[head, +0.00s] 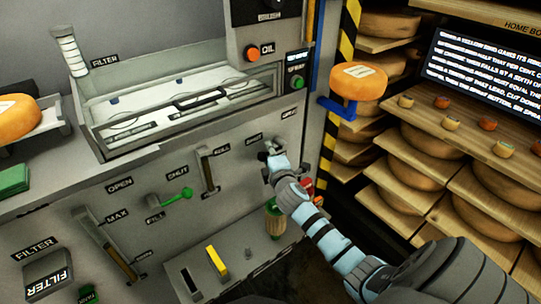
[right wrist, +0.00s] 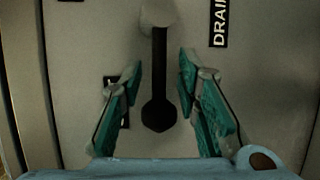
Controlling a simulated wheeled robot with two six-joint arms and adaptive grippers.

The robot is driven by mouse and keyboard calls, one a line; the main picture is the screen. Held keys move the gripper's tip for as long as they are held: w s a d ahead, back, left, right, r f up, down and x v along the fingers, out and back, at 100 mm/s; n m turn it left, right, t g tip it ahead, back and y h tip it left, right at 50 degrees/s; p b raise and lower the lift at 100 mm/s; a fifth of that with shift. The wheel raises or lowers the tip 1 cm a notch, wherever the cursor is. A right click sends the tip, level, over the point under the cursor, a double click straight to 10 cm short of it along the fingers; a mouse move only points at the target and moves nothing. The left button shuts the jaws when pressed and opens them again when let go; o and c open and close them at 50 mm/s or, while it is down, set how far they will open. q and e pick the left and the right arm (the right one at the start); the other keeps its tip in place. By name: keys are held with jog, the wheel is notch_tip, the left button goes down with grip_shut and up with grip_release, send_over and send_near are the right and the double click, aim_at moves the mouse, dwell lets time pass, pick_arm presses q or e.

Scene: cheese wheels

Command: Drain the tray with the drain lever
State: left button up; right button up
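The drain lever (right wrist: 159,70) is a black handle hanging straight down from a grey pivot, beside a partly cut-off DRAIN label (right wrist: 219,22) in the right wrist view. My right gripper (right wrist: 160,88) is open, with its green-padded fingers on either side of the lever and a gap on both sides. In the head view my right gripper (head: 272,155) is at the front panel and hides most of the lever. The tray (head: 128,138) is a long basin with a clear front in the machine's top, holding something pale. My left gripper is not in view.
Left of my right gripper, the panel carries a ROLL lever (head: 208,172), a green-handled valve (head: 178,198) and a long MAX slot lever (head: 110,245). A yellow lever (head: 217,262) stands below. Cheese shelves (head: 420,150) and a blue bracket (head: 338,108) are at right.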

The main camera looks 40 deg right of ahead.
jog(key=shift+w, duration=0.1)
grip_shut()
dwell(0.3)
